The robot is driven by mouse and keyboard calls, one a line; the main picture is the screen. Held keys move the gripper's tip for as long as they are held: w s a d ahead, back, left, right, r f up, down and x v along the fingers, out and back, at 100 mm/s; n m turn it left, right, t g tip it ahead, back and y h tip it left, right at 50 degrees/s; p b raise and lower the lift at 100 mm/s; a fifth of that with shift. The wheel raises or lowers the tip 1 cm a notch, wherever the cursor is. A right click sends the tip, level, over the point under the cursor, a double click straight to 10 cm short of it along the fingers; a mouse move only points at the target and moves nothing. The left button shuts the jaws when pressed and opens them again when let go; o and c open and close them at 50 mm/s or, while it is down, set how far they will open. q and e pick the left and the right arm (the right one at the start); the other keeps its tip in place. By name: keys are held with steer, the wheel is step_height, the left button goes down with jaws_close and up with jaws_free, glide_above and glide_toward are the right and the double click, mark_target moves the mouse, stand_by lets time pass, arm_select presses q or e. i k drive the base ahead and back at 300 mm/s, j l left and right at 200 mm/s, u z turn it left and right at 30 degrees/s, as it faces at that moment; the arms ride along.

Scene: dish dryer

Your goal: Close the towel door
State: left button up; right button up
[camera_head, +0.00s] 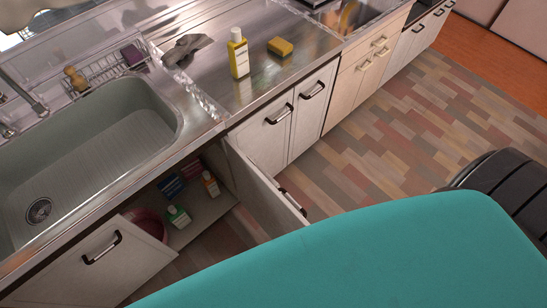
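Two white cabinet doors stand open under the sink: a left door (72,275) with a dark handle, swung partly outward, and a right door (262,193), swung wide out toward the floor with its handle near the free edge. No towel shows on either door, so I cannot tell which one is the towel door. The lower ends of both doors are partly cut off or hidden by a close foreground shape. Neither of my grippers is in view.
The open cabinet holds a green bottle (178,216), an orange bottle (210,184), boxes (170,186) and a reddish bowl (148,223). On the counter are a yellow bottle (238,54), a sponge (280,46) and a grey cloth (186,48). Tiled floor (400,130) lies clear right of the doors.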

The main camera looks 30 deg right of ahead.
mark_target(266, 203)
steer(key=k+l+u, duration=0.25)
steer(key=l, duration=0.3)
steer(key=k+l+u, duration=0.25)
steer(key=k+l, duration=0.2)
steer(key=l+u, duration=0.25)
steer(key=l, duration=0.45)
steer(key=k+l+u, duration=0.25)
steer(key=l, duration=0.4)
steer(key=k, duration=0.45)
steer(key=i+l, duration=0.1)
steer(key=l, duration=0.35)
steer(key=l+z, duration=0.1)
steer(key=l, duration=0.35)
steer(key=k+l+z, duration=0.1)
steer(key=l, duration=0.4)
steer(key=k+l, duration=0.15)
steer(key=l, duration=0.3)
steer(key=z, duration=0.05)
